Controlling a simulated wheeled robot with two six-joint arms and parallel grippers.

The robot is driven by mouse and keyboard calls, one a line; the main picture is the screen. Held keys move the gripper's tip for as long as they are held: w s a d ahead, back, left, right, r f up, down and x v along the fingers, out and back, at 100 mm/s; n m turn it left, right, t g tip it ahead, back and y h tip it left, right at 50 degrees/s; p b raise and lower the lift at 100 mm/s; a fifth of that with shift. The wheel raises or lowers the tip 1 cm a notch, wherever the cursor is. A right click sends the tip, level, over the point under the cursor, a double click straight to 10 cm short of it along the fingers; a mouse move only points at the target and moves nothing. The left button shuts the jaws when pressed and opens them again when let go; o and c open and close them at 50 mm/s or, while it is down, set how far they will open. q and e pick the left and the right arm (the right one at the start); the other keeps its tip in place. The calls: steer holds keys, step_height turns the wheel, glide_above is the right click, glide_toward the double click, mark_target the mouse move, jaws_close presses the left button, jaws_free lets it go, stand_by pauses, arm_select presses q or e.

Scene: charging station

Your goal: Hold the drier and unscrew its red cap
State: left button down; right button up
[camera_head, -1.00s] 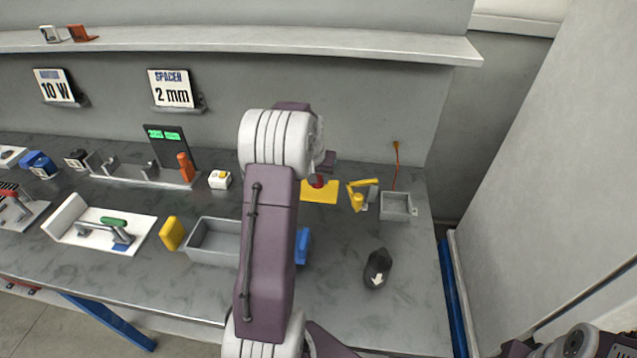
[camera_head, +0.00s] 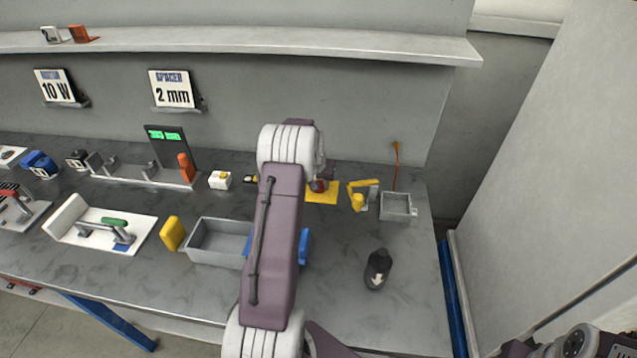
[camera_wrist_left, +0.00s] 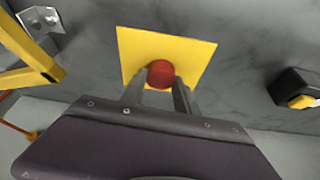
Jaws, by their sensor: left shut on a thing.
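The red cap (camera_head: 319,186) is a small round red piece over a yellow plate (camera_head: 327,197) at the back of the bench. In the left wrist view the red cap (camera_wrist_left: 160,74) sits between the fingertips of my left gripper (camera_wrist_left: 158,88), which is shut on it, with the yellow plate (camera_wrist_left: 195,52) behind. I cannot tell whether the cap touches the plate. A dark body with a white arrow (camera_head: 377,268), probably the drier, stands apart on the bench at the front right; no red cap shows on it. My right gripper is out of view.
A yellow bracket (camera_head: 357,195) and a small grey tray (camera_head: 397,206) stand right of the plate. A grey bin (camera_head: 215,240) between yellow and blue pads is partly behind my left arm. A black and yellow piece (camera_head: 250,179) lies left. Bench around the dark body is clear.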

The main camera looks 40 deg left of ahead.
arm_select(q)
steer(key=shift+f, duration=0.15)
steer(key=c, duration=0.9)
jaws_free()
steer(key=shift+r, duration=0.3)
steer(key=v, duration=1.2)
steer(key=shift+p, duration=0.35)
steer(key=shift+f, duration=0.1)
